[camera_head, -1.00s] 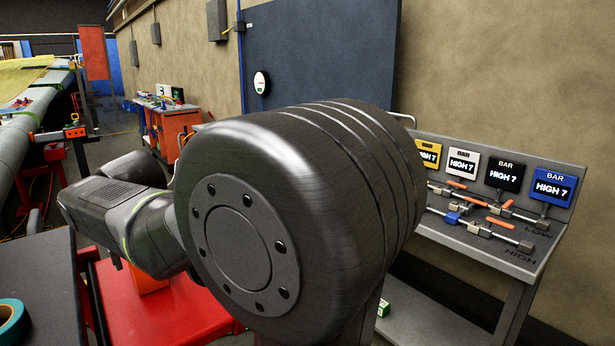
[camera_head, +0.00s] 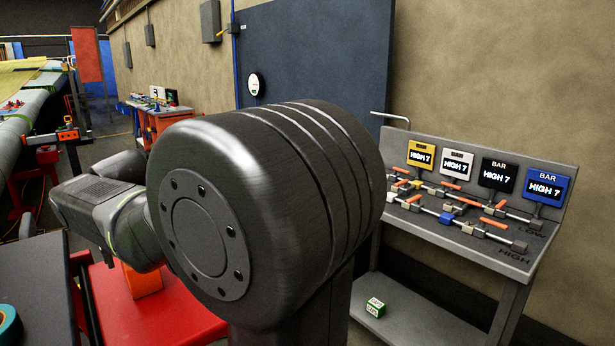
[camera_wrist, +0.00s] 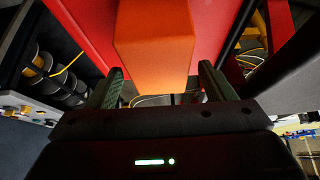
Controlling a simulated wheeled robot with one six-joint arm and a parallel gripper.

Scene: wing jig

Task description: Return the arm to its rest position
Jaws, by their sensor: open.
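My arm fills the middle of the head view, with a large dark joint (camera_head: 270,190) in front and a folded link (camera_head: 100,205) reaching left. My gripper (camera_wrist: 160,76) is open in the wrist view, with one finger at each side and nothing visibly held. An orange block (camera_wrist: 152,35) shows beyond and between the fingers, against a red surface (camera_wrist: 82,25). I cannot tell the gap between fingers and block. The gripper itself is hidden in the head view.
A grey bench (camera_head: 470,240) with pressure displays and valves stands at right against the wall, a small green box (camera_head: 375,307) on its lower shelf. A red cart top (camera_head: 180,310) lies below my arm. A long wing-like structure (camera_head: 15,130) is at far left.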

